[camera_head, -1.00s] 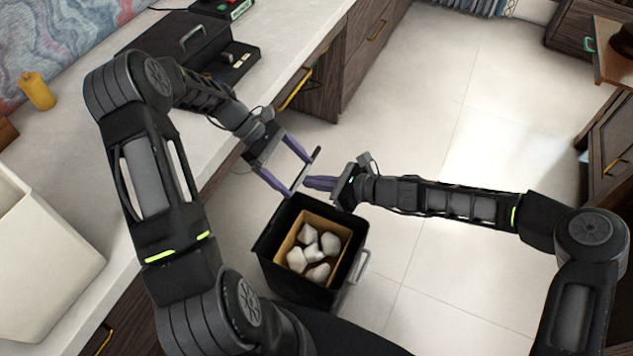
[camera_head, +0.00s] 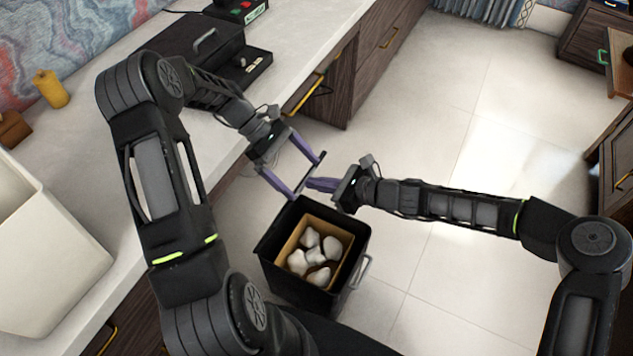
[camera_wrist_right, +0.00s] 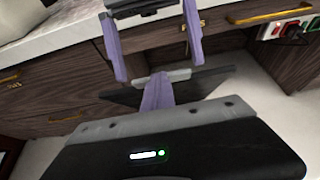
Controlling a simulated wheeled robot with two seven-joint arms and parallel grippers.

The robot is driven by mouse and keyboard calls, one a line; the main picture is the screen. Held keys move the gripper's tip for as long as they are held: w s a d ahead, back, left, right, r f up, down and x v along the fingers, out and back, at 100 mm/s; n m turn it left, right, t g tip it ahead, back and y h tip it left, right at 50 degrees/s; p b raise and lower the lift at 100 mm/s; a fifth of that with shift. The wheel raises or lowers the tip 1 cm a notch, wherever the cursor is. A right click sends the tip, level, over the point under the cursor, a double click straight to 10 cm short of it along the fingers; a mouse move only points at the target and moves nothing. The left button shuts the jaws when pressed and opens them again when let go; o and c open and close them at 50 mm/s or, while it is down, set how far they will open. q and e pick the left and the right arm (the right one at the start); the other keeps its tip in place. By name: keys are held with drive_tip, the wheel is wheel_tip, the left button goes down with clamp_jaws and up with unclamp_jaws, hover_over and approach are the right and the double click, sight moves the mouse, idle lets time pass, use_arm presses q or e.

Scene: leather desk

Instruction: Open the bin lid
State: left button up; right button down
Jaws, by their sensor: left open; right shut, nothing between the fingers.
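The black bin (camera_head: 352,243) stands on the floor below the two grippers. Its top is uncovered, showing a tan inner box (camera_head: 339,270) with several white crumpled pieces (camera_head: 315,256). A thin dark bar (camera_head: 311,171) lies across the tips of my left gripper; I cannot tell if it is the lid's edge. A dark flat panel (camera_wrist_right: 208,86) shows behind my right fingers in the wrist view. My left gripper (camera_head: 309,176) is open, fingers spread above the bin's far side. My right gripper (camera_head: 309,184) is shut and empty, its tips close to the left gripper; it also shows in the wrist view (camera_wrist_right: 158,92).
The white desk top (camera_head: 120,130) with wooden drawers runs along the left. A black case (camera_head: 205,45) and a cream container (camera_head: 45,255) stand on it. A yellow drawer handle (camera_head: 303,94) juts out near my left gripper. Floor (camera_head: 440,270) to the right is clear.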

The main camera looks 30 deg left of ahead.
use_arm(q)
drive_tip(key=v, duration=0.5)
drive_tip(key=shift+a+r, duration=0.15)
drive_tip(key=shift+r, duration=0.1)
